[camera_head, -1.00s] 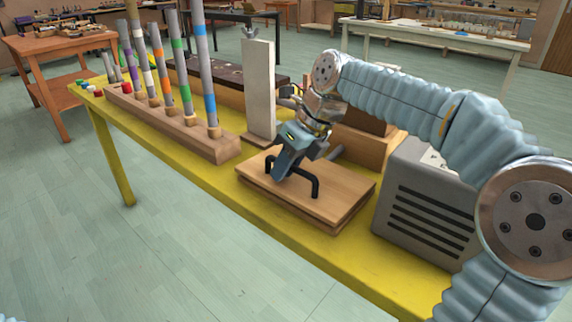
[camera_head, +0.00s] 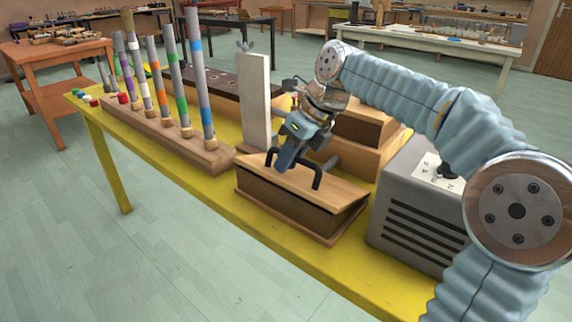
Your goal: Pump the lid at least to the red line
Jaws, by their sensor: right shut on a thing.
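The wooden lid (camera_head: 330,191) has a black bar handle (camera_head: 317,172) on top. It is raised above its wooden base (camera_head: 253,207), with dark bellows (camera_head: 290,204) showing between them. My right gripper (camera_head: 283,164) is shut on the handle from above, near the middle of the lid. A pale upright board (camera_head: 256,100) with a wing nut on top stands just behind and left of the bellows box. I see no red line on the side of the board facing me. My left gripper is not in view.
The bellows box stands on a narrow yellow table (camera_head: 200,195). A grey slotted box (camera_head: 410,205) is close on its right. A rack of tubes (camera_head: 170,135) stands at the left, and wooden boxes (camera_head: 355,135) stand behind.

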